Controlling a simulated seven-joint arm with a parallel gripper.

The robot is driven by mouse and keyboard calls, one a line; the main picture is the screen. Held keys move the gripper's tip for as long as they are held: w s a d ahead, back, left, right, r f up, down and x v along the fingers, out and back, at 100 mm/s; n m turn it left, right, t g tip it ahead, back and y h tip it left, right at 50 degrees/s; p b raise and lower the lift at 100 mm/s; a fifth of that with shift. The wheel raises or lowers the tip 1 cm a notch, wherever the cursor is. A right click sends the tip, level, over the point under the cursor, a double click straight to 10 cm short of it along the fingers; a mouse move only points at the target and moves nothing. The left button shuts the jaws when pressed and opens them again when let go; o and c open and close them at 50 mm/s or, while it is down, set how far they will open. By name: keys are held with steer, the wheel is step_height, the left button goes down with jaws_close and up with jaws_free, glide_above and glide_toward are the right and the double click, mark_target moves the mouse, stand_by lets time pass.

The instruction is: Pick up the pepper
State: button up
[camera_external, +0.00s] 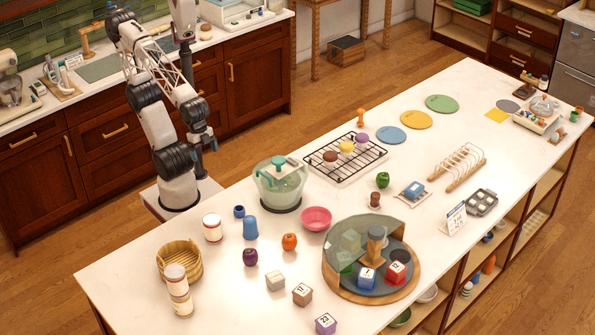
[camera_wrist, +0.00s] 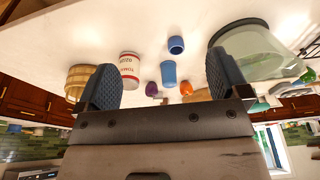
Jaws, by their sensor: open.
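A small green pepper-like item (camera_external: 383,180) sits on the white island in the external view, right of the wire rack and behind the round divided tray. I cannot be fully sure it is a pepper. A green patch at the right edge of the wrist view (camera_wrist: 308,76) may be the same item. My gripper (camera_wrist: 161,72) is open and empty, its two dark fingers wide apart. In the external view my gripper (camera_external: 205,142) hangs beyond the island's far left edge, well left of the green item and touching nothing.
A salad spinner (camera_external: 279,190), a pink bowl (camera_external: 316,218) and a wire rack (camera_external: 345,157) stand between my arm and the green item. A brown cup (camera_external: 375,199) and a small tray (camera_external: 412,192) are close to it.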

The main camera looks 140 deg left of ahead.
steer(key=w+d+r+m, duration=0.2)
steer(key=w+m, duration=0.2)
steer(key=w, duration=0.7)
steer(key=m+g, duration=0.3)
steer(key=m, duration=1.2)
glide_above(250, 253)
steer(key=f, duration=1.2)
steer(key=shift+s+a+f, duration=0.3)
steer(key=shift+s+a, duration=0.05)
steer(key=shift+w+d+f+m, duration=0.15)
steer(key=shift+w+f+m, duration=0.15)
steer(key=shift+w+f, duration=0.05)
steer(key=shift+f, duration=1.25)
steer(key=shift+d+f, duration=0.2)
steer(key=shift+f, duration=2.4)
